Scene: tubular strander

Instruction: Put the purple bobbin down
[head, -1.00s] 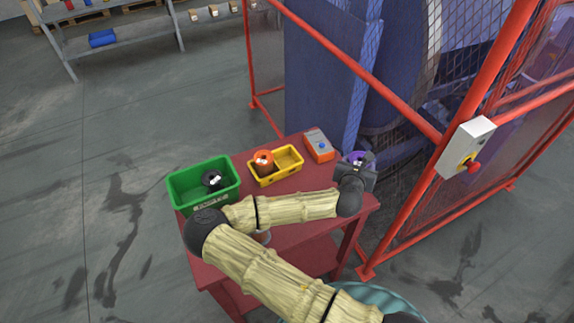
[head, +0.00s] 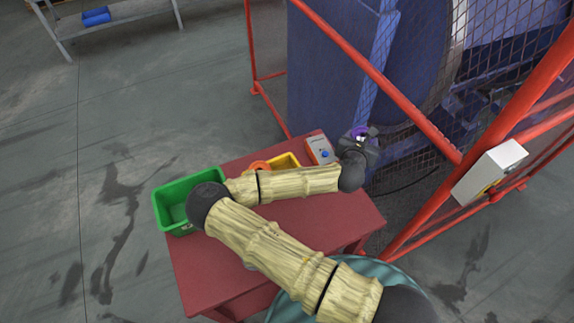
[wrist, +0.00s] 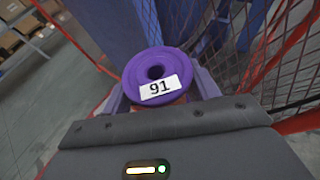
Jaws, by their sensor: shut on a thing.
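The purple bobbin (wrist: 178,65) has a round flange with a dark centre hole and a white label reading 91. My gripper (wrist: 160,100) is shut on it in the wrist view. In the head view the purple bobbin (head: 360,132) shows as a small purple patch at my gripper (head: 358,145), near the far right corner of the red table (head: 300,222). The fingers are mostly hidden there. I cannot tell whether the bobbin touches anything below.
A green bin (head: 172,208) stands at the table's left. A yellow two-part tray (head: 287,160) with an orange bobbin (head: 259,166) is partly behind my arm. A grey-orange box (head: 320,150) sits left of my gripper. Red fence and blue machine (head: 335,70) lie beyond.

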